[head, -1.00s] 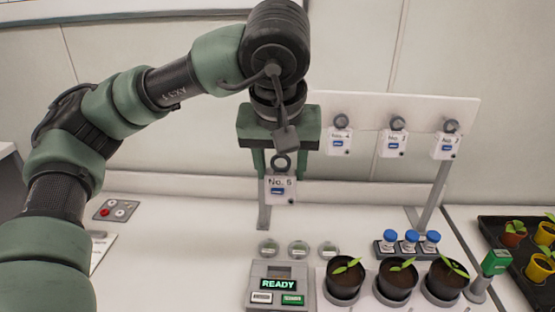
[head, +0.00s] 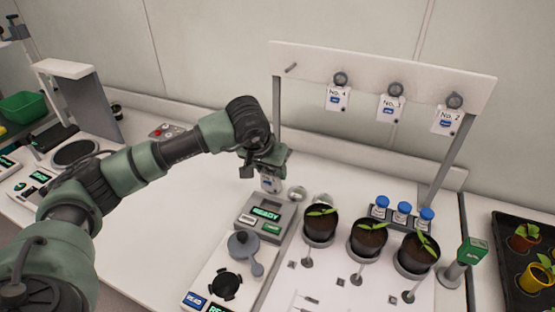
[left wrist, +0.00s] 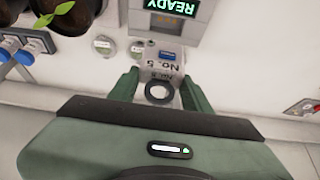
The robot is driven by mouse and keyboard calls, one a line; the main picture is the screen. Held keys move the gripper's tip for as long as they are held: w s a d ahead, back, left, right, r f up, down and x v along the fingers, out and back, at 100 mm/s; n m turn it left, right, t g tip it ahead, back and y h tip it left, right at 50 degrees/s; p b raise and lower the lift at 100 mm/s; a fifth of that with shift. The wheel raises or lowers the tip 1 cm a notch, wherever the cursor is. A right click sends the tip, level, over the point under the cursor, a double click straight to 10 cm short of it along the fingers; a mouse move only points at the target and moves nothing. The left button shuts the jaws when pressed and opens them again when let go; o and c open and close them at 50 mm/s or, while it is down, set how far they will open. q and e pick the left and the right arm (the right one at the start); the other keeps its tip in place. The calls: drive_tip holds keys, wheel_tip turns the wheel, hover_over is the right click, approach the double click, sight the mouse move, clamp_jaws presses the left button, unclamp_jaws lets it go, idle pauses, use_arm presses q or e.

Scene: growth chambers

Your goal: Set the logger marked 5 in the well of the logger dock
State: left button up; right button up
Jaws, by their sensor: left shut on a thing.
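The logger marked No. 5 (left wrist: 172,55) is a white tag-like block with a blue label and a ring on top. My left gripper (left wrist: 160,88) is shut on it at the ring end. In the head view the logger (head: 270,184) hangs below my left gripper (head: 264,160), just behind the logger dock (head: 262,226). The dock is a grey box with a lit READY screen, and it also shows in the left wrist view (left wrist: 200,12). The logger looks apart from the well; its exact height is hard to tell. My right gripper is not in view.
A white rack board (head: 390,70) holds loggers No. 4 (head: 338,98), No. 3 and No. 2; its left peg is bare. Round clear dishes (head: 297,193) lie close right of the logger. Potted seedlings (head: 319,226) and blue-capped vials (head: 403,209) stand further right. Bench left of the dock is clear.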

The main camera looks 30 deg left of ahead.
sight(270, 186)
use_arm(q)
drive_tip(key=shift+a+f, duration=0.2)
drive_tip(key=shift+f, duration=0.2)
drive_tip(key=shift+f+b, duration=0.55)
drive_tip(key=shift+f, duration=0.15)
drive_tip(key=shift+f+b, duration=0.5)
drive_tip(key=shift+f, duration=0.25)
drive_tip(key=shift+f+b, duration=0.55)
drive_tip(key=shift+f, duration=0.6)
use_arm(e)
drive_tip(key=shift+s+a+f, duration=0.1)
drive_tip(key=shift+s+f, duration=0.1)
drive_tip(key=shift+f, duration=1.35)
use_arm(q)
drive_tip(key=shift+b, duration=0.5)
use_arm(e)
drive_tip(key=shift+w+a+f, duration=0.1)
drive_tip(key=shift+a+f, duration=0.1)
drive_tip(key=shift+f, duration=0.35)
use_arm(q)
drive_tip(key=shift+f, duration=0.15)
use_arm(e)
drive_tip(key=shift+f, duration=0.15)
